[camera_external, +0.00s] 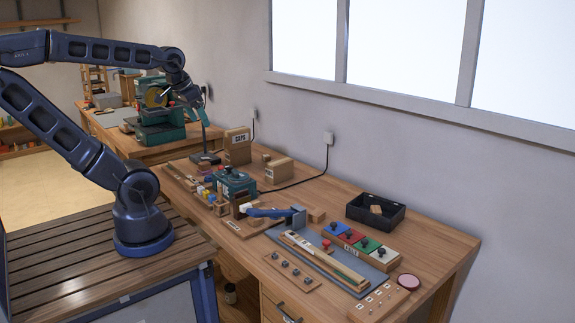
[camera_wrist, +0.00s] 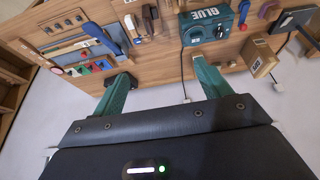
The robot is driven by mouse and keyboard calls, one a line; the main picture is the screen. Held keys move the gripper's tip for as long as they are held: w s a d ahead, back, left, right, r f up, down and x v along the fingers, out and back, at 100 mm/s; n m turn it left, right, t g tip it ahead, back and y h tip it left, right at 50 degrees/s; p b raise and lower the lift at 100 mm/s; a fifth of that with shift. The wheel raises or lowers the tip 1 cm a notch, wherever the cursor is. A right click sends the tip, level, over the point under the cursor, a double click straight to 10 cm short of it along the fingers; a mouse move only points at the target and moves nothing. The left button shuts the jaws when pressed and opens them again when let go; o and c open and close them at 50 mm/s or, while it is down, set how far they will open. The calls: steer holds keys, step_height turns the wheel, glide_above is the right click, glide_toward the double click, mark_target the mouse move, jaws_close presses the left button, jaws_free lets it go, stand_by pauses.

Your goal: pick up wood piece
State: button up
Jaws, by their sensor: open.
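Several wooden pieces could be the wood piece; I cannot tell which one is meant. In the external view, a small wood block (camera_external: 376,209) lies in the black tray (camera_external: 358,214) at the back right of the bench. My gripper (camera_external: 204,115) is raised at the far left part of the bench, apart from these blocks. In the wrist view, my gripper (camera_wrist: 161,72) has its two green fingers spread, with nothing between them. The left finger partly hides a dark shape that may be the tray.
A teal machine (camera_external: 235,183) stands mid-bench and shows in the wrist view (camera_wrist: 207,24). Cardboard-coloured boxes (camera_external: 237,149) and a lamp stand (camera_external: 205,157) are behind it. Coloured blocks (camera_external: 358,238) and long wood strips (camera_external: 322,262) lie toward the front right. A wall and window border the bench.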

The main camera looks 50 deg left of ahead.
steer(key=w+d+f+n+g+h, duration=0.1)
steer(key=w+d+n, duration=0.2)
steer(key=w, duration=0.3)
steer(key=w+d+f+n+h, duration=0.1)
steer(key=w+d+f+n, duration=0.1)
steer(key=w, duration=0.4)
steer(key=n+g+h, duration=0.2)
steer(key=n+g, duration=0.1)
steer(key=n, duration=1.2)
glide_above(316, 212)
steer(key=a, duration=0.2)
step_height(316, 212, down, 30)
steer(key=shift+s+f, duration=0.15)
steer(key=shift+f, duration=0.1)
steer(key=shift+x, duration=2.75)
steer(key=shift+s+h, duration=0.15)
steer(key=shift+h, duration=0.15)
steer(key=c, duration=1.1)
